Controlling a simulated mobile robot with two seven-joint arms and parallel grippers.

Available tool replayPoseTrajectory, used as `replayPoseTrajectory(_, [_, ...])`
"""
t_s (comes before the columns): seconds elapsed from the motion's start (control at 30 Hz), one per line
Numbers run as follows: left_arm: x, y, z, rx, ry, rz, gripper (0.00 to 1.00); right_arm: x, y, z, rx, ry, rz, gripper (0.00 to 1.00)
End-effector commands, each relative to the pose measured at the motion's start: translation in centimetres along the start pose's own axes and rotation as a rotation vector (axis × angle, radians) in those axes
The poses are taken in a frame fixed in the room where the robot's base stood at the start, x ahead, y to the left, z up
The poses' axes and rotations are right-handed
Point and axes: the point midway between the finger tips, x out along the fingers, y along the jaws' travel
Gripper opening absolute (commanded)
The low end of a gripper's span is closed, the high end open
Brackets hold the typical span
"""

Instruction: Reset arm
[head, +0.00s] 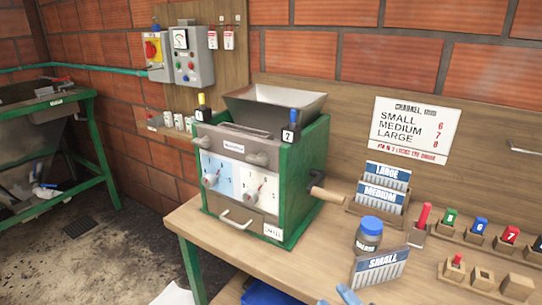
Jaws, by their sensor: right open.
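My right gripper (335,298) shows only as two blue fingertips at the bottom edge of the head view. The tips are apart, with nothing visible between them. They appear just below and left of the comb plate marked SMALL (380,268); the rest of the gripper and its arm are cut off by the frame. I cannot make out my left gripper in this view.
A green-sided machine (295,185) with a metal hopper and wooden side handle stands on the wooden bench (205,228). Right of it are a blue-lidded jar (368,236), MEDIUM (382,197) and LARGE (387,175) plates, and several coloured numbered pieces. A control box (190,56) hangs behind.

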Motion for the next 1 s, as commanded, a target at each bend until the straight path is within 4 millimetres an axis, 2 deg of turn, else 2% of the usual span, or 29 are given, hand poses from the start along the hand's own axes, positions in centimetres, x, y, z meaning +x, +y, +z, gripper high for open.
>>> replayPoseTrajectory(0.03, [0.0,0.1,-0.1,-0.002,0.001,0.0,0.42,-2.4,-2.0,2.5,0.149,-0.164,-0.001,0.42])
replayPoseTrajectory(0.1, [0.1,0.2,-0.1,-0.005,0.002,0.0,0.42,-5.7,-4.6,5.4,0.335,-0.369,-0.004,0.42])
replayPoseTrajectory(0.2, [0.1,0.2,-0.2,-0.009,0.004,0.0,0.42,-10.4,-8.2,8.0,0.548,-0.602,-0.011,0.42])
replayPoseTrajectory(0.3, [0.1,0.3,-0.3,-0.01,0.005,0.0,0.42,-14.8,-11.5,9.2,0.722,-0.793,-0.019,0.42])
replayPoseTrajectory(0.47, [0.2,0.2,-0.3,-0.009,0.006,0.0,0.42,-21.5,-16.3,9.3,0.963,-1.051,-0.033,0.42])
replayPoseTrajectory(0.5, [-0.9,0.3,-2.0,-0.007,0.004,0.0,0.42,-20.9,-14.7,8.2,0.963,-1.051,-0.031,0.42])
replayPoseTrajectory(0.53, [-1.4,0.3,-2.7,-0.003,0.003,-0.002,0.42,-20.4,-13.8,7.7,0.954,-1.043,-0.032,0.42])
replayPoseTrajectory(0.8, [-5.8,0.0,-8.3,0.041,0.029,-0.013,0.42,-18.7,-8.7,3.9,0.915,-1.028,-0.036,0.42])
replayPoseTrajectory(1.0, [-8.0,0.0,-10.4,0.056,0.032,-0.02,0.42,-17.9,-6.2,1.9,0.894,-1.019,-0.037,0.42])
